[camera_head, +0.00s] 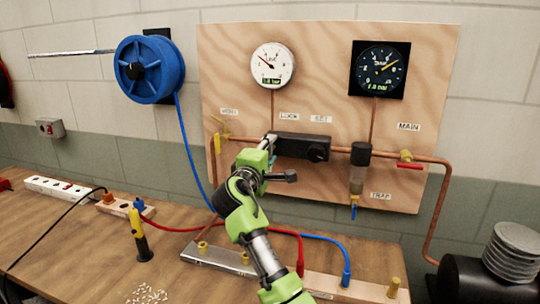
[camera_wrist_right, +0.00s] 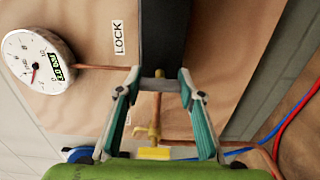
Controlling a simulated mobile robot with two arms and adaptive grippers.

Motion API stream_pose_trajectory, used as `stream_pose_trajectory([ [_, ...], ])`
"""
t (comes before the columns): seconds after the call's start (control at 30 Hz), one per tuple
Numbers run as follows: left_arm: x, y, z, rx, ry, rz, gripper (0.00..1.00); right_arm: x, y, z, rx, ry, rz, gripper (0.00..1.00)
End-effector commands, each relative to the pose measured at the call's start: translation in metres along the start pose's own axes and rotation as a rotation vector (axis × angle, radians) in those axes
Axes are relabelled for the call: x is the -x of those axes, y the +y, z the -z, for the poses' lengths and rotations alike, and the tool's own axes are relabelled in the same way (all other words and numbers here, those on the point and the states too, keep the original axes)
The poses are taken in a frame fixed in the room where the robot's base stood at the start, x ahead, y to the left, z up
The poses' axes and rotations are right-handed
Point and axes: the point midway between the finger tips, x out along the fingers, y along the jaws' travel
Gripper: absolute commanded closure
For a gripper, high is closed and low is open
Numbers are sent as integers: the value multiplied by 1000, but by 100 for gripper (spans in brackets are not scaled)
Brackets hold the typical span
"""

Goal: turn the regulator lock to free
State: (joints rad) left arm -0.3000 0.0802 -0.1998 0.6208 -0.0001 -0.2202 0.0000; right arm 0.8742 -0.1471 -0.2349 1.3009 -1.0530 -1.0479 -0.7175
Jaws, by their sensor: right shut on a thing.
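The regulator is a black horizontal block (camera_head: 298,146) on the copper pipe, mounted on the plywood panel. Labels "LOCK" and "SET" are above it. My right gripper (camera_head: 271,143) is at the block's left end, under the LOCK label, and hides that end in the head view. In the right wrist view the block (camera_wrist_right: 165,30) runs away from me, and the teal fingers (camera_wrist_right: 158,80) are closed in from both sides on the small lock lever (camera_wrist_right: 159,74) at its end. The lever is mostly hidden, so its setting cannot be read. My left gripper is out of view.
A white gauge (camera_head: 273,65) and a black gauge (camera_head: 378,68) hang above. A yellow-handled valve (camera_head: 219,137) is left, a red-handled MAIN valve (camera_head: 408,162) right. A blue hose reel (camera_head: 150,69) hangs left. Hoses and tools lie on the bench (camera_head: 90,250).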

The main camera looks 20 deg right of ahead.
Motion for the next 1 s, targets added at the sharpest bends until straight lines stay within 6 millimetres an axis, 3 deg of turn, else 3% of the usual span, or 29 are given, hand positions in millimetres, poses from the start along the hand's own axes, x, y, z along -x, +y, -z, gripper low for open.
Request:
stream_pose_trajectory([
  [0.47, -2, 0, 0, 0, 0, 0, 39, 0, -2, 0, -16, 0, 4, 86],
  [0.5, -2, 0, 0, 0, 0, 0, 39, 0, -2, 0, -16, 0, 4, 62],
  [0.57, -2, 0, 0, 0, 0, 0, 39, 0, -1, 0, -16, 0, 3, 47],
  [1.0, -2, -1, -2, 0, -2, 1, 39, 8, -1, 1, -15, 2, 1, 47],
])
